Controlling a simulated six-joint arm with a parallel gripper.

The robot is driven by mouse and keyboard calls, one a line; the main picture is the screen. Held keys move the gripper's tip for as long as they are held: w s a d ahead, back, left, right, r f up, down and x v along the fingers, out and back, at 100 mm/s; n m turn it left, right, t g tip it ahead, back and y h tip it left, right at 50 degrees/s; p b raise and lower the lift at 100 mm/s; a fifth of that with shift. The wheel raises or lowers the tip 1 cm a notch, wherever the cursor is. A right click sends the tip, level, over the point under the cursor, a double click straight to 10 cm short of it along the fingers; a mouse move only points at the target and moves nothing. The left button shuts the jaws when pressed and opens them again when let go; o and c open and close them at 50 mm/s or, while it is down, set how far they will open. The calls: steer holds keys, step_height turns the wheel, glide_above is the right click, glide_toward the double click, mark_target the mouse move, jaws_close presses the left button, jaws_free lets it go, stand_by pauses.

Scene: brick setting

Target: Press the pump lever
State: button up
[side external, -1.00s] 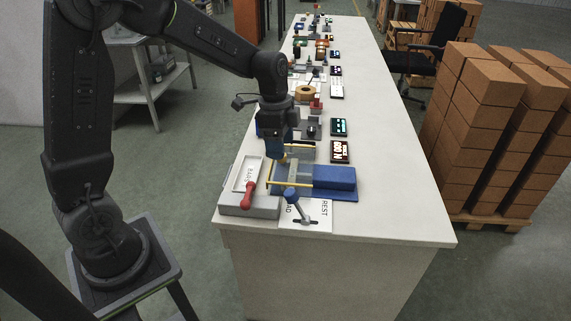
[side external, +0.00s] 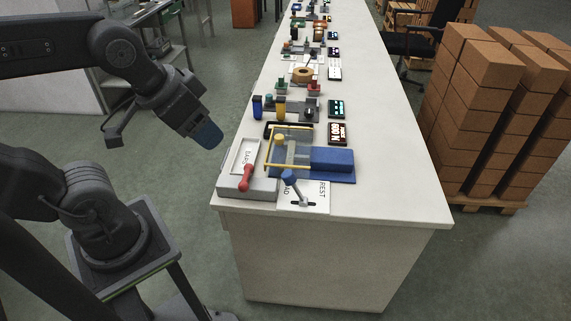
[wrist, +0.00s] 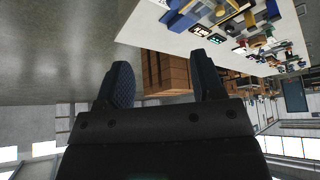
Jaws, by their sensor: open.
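A red-handled lever (side external: 246,177) stands on a light grey box at the bench's near left corner. I cannot tell which of these is the pump lever. Behind them is a blue fixture (side external: 331,160) with a clear, yellow-edged panel (side external: 290,145). My gripper (side external: 208,137) hangs left of the bench, clear of both levers. In the wrist view my gripper (wrist: 163,80) shows two dark blue fingers spread apart with nothing between them.
The white bench (side external: 395,203) runs away from me, with several small fixtures along its far part. A display (side external: 337,133) stands behind the blue fixture. Brick stacks (side external: 480,120) on a pallet stand right of the bench. The bench's front right is bare.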

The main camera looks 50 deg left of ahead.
steer(key=shift+c, duration=0.3)
